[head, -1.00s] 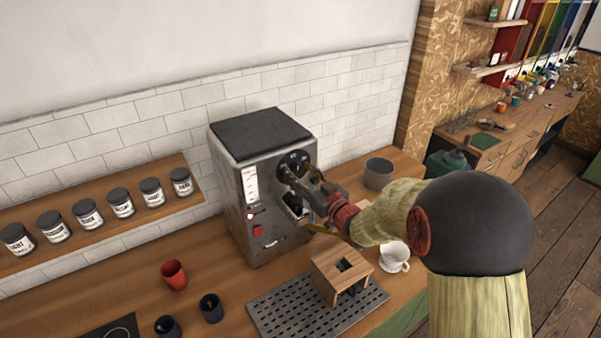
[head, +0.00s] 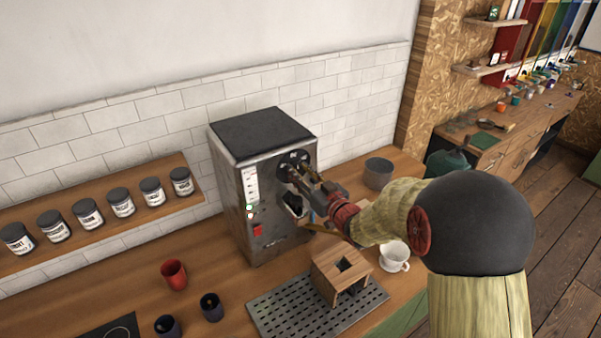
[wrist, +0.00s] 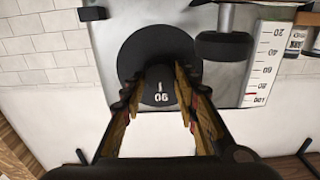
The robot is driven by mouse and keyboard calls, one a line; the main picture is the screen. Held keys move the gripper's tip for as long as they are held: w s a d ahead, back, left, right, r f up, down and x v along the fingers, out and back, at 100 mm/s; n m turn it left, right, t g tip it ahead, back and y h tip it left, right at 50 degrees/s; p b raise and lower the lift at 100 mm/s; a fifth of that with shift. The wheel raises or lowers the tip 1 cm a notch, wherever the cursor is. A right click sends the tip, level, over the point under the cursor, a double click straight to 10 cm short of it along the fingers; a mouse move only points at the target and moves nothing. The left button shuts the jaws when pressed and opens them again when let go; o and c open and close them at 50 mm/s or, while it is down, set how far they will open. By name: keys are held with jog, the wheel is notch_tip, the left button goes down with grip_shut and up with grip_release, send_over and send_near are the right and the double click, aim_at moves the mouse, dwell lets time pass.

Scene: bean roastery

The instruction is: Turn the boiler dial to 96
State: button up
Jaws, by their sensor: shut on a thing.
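The boiler (head: 240,180) is a steel box with a dark top, standing on the counter by the tiled wall. Its round black dial (head: 290,160) is on the front face at upper right, partly hidden by my gripper (head: 296,176). In the wrist view the dial (wrist: 158,45) is a black disc with a knob (wrist: 160,94) between my fingers. My gripper (wrist: 160,80) is shut on the dial's knob. A white mark and a number show on the knob; the number looks like 90 or 06, and I cannot tell which way up.
A white scale label (wrist: 264,60) and a dark knob (wrist: 224,46) are beside the dial. Below are a drip tray (head: 275,320), a wooden stand (head: 335,285) and a white cup (head: 394,257). A red cup (head: 174,274) stands left. Jars line the shelf (head: 100,235).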

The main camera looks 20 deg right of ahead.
jog(key=shift+m, duration=0.4)
jog(key=m, duration=0.4)
jog(key=shift+d+m, duration=0.1)
jog(key=shift+m, duration=0.3)
jog(key=m+p, duration=0.2)
jog(key=m, duration=0.4)
jog(key=shift+d, duration=0.1)
jog(key=shift+m, duration=0.3)
jog(key=o, duration=1.1)
jog(key=shift+f, duration=0.1)
